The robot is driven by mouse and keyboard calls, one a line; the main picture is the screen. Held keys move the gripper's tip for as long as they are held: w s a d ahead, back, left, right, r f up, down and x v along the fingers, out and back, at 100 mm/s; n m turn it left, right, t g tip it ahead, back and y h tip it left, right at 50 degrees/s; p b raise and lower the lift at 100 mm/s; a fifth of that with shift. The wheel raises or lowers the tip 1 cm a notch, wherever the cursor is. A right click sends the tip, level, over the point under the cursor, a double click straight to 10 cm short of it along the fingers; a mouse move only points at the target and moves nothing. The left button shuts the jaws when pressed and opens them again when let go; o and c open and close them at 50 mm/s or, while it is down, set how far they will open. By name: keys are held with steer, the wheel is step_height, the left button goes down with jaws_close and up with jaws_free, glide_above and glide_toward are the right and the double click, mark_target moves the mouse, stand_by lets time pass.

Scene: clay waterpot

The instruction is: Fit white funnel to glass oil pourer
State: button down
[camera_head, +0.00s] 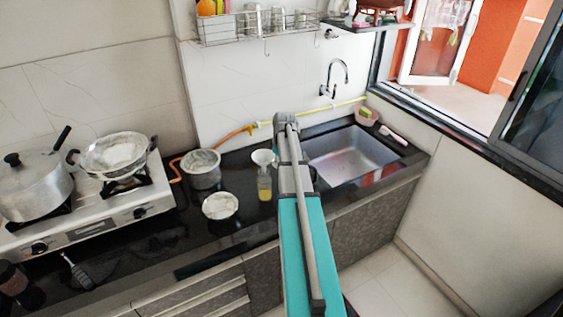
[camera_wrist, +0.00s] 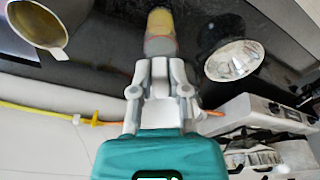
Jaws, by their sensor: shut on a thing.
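In the head view the white funnel (camera_head: 263,157) is upright, wide end up, beside my arm. Directly under it stands the glass oil pourer (camera_head: 264,188), with yellow oil inside, on the black counter. The funnel's narrow end lines up with the pourer's top; I cannot tell whether it sits inside the neck. In the wrist view my gripper (camera_wrist: 160,62) is shut on a pale part of the funnel (camera_wrist: 160,45). The yellow of the oil pourer (camera_wrist: 160,20) shows just beyond it. My arm hides most of the gripper in the head view.
A steel pot (camera_head: 202,170) and a bowl (camera_head: 220,206) stand left of the pourer. The stove (camera_head: 88,228) carries a cooker (camera_head: 35,187) and a pan (camera_head: 115,155). The sink (camera_head: 350,165) is to the right. A yellow-orange hose (camera_head: 240,132) runs along the wall.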

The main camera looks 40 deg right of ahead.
steer(key=shift+f+b, duration=1.75)
steer(key=shift+f, duration=0.2)
steer(key=shift+w+f, duration=0.15)
steer(key=shift+f, duration=0.15)
stand_by(0.5)
steer(key=c, duration=0.5)
jaws_free()
steer(key=shift+c, duration=0.2)
steer(key=shift+w, duration=0.15)
stand_by(0.4)
